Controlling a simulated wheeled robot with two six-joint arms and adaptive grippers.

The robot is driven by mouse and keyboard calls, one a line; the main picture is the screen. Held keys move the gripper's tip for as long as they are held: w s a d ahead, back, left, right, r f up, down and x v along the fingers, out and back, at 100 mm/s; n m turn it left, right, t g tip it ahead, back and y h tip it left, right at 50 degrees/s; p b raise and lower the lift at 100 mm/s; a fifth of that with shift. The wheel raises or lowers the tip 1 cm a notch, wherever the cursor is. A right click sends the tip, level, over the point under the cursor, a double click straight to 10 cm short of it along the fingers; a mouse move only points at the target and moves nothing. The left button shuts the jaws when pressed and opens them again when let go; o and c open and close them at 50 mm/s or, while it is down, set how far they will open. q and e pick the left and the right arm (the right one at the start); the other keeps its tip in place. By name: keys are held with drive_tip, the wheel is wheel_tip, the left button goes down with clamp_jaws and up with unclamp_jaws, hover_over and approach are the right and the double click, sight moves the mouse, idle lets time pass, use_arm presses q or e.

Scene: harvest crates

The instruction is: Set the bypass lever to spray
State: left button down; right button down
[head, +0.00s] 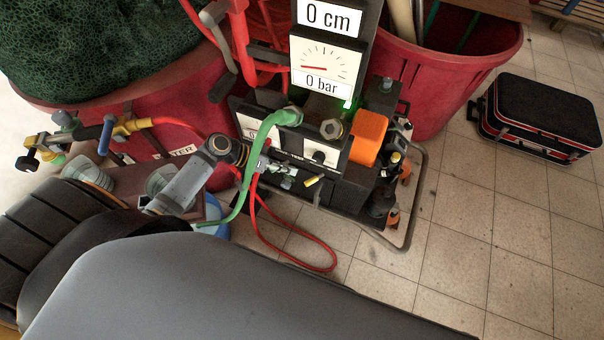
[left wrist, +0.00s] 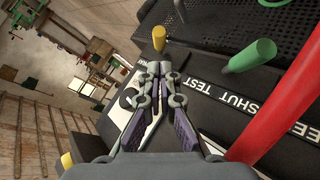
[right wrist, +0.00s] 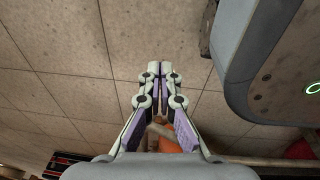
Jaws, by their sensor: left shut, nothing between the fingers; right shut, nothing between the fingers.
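A short lever with a yellow tip (head: 313,181) sticks out from the lower front of the pump stand; its yellow tip (left wrist: 158,38) also shows in the left wrist view. I cannot read a bypass or spray mark, so I cannot tell whether this is the bypass lever. My left gripper (left wrist: 160,68) is shut and empty, its tips pointing toward the yellow tip with a gap in the picture. In the head view the left gripper (head: 288,180) is at the stand's front, partly covered by hoses. My right gripper (right wrist: 160,68) is shut and empty above the tiled floor.
The stand carries a 0 bar gauge (head: 322,65). A green hose (head: 262,135) and a red hose (head: 295,262) hang close around my left gripper. A green handle (left wrist: 250,57) and a red bar (left wrist: 285,110) stand at its right. A black case (head: 540,115) lies on the floor.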

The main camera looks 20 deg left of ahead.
sight(313, 178)
use_arm(q)
drive_tip(key=x, duration=0.5)
drive_tip(key=shift+d, duration=0.1)
use_arm(e)
drive_tip(key=shift+w+r, duration=0.15)
drive_tip(key=shift+w, duration=0.75)
drive_tip(key=shift+s, duration=0.3)
use_arm(q)
drive_tip(key=shift+s+d+n+t+p, duration=0.25)
drive_tip(key=shift+n+t+p, duration=0.15)
drive_tip(key=shift+n, duration=0.1)
use_arm(e)
drive_tip(key=shift+s+d, duration=0.15)
drive_tip(key=shift+s, duration=0.85)
